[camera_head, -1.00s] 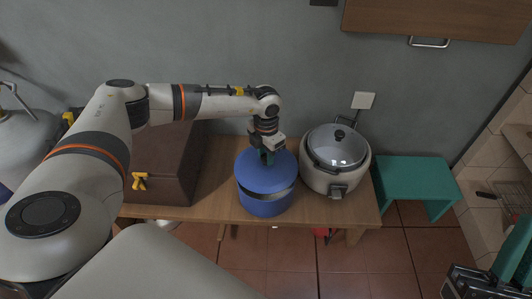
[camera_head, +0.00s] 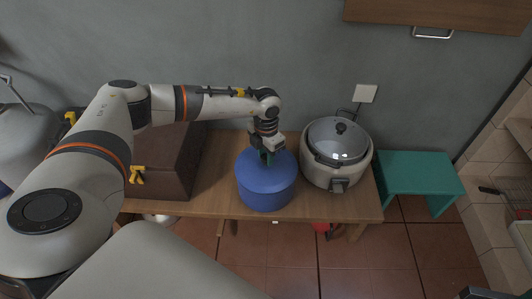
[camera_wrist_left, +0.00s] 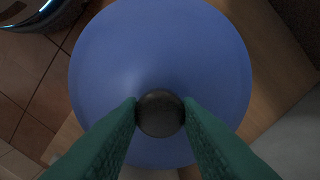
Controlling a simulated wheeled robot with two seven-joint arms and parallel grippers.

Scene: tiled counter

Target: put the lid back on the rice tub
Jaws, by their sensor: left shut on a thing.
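The blue rice tub (camera_head: 265,198) stands on the wooden bench, left of the rice cooker. Its blue lid (camera_head: 252,166) lies on top and looks level, with no dark gap showing at the front. My left gripper (camera_head: 267,155) is above the lid, pointing down. In the left wrist view, its teal fingers (camera_wrist_left: 160,115) are shut on the lid's dark round knob (camera_wrist_left: 160,108). The lid (camera_wrist_left: 160,50) fills the middle of that view and hides the tub. At the lower right edge of the head view, only a dark fragment shows, possibly my right gripper; its fingers cannot be made out.
The rice cooker (camera_head: 335,170) with a glass lid stands close on the tub's right. A brown box (camera_head: 160,170) is on the left of the bench (camera_head: 212,188), with bare wood between it and the tub. A teal stool (camera_head: 418,172) is to the right. A wall cabinet (camera_head: 450,12) hangs above.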

